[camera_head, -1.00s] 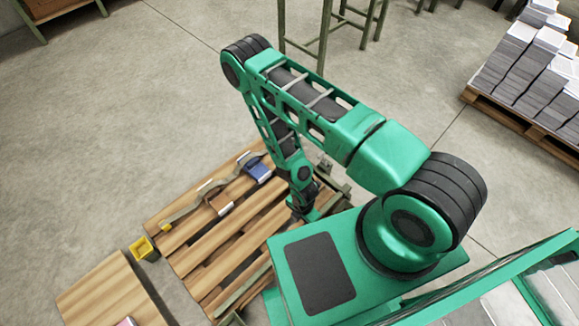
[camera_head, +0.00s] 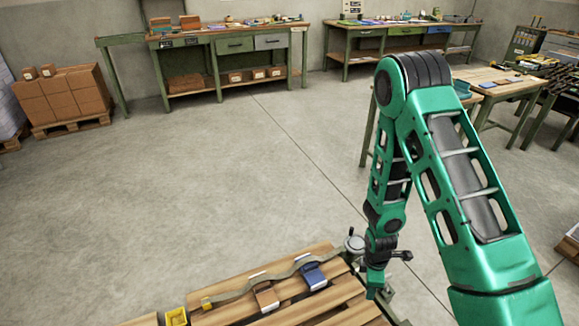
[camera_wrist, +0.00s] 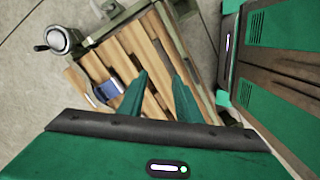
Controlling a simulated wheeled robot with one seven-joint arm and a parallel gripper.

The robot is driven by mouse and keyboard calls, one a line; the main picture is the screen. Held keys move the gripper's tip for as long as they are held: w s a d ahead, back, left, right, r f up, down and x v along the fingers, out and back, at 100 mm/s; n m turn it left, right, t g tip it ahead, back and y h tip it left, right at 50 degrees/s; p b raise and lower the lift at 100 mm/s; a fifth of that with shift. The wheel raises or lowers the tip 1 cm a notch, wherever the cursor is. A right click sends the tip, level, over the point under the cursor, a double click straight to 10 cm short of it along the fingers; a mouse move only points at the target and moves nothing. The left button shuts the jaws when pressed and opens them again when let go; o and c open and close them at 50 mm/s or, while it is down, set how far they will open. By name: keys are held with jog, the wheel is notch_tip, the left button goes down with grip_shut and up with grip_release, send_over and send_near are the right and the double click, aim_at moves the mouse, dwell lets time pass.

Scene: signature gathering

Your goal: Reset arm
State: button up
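My arm (camera_head: 460,180) is green and black and folds over an elbow at the top, with its forearm hanging down. My gripper (camera_head: 376,288) is at the lower end, above or beside the right end of a slatted wooden surface (camera_head: 290,312). In the wrist view my gripper (camera_wrist: 161,76) shows two green fingers standing apart with nothing held between them. The wooden slats lie beyond the fingers. Fingertip detail is too small to tell in the head view.
A blue item (camera_head: 313,275), a brown item (camera_head: 266,297) and a strap (camera_head: 235,293) lie on the slats. A yellow box (camera_head: 176,317) is at the left. A metal handwheel (camera_head: 355,244) stands close to my gripper. Workbenches (camera_head: 230,40) line the wall. Open floor (camera_head: 220,180) lies left.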

jog(key=s+d+r+m, duration=0.1)
jog(key=d+r+m, duration=0.45)
jog(key=r, duration=0.65)
jog(key=s+d+r+m, duration=0.1)
jog(key=d+r+m, duration=0.45)
jog(key=r, duration=0.65)
jog(key=s+d+r+m, duration=0.2)
jog(key=s+r+m, duration=0.3)
jog(key=s+r, duration=0.3)
jog(key=s+d+r+m+y, duration=0.1)
jog(key=s+r+m, duration=0.4)
jog(key=s+r, duration=0.4)
jog(key=shift+s+d+r+m, duration=0.3)
jog(key=shift+s+d+m, duration=0.1)
jog(key=shift+s, duration=0.8)
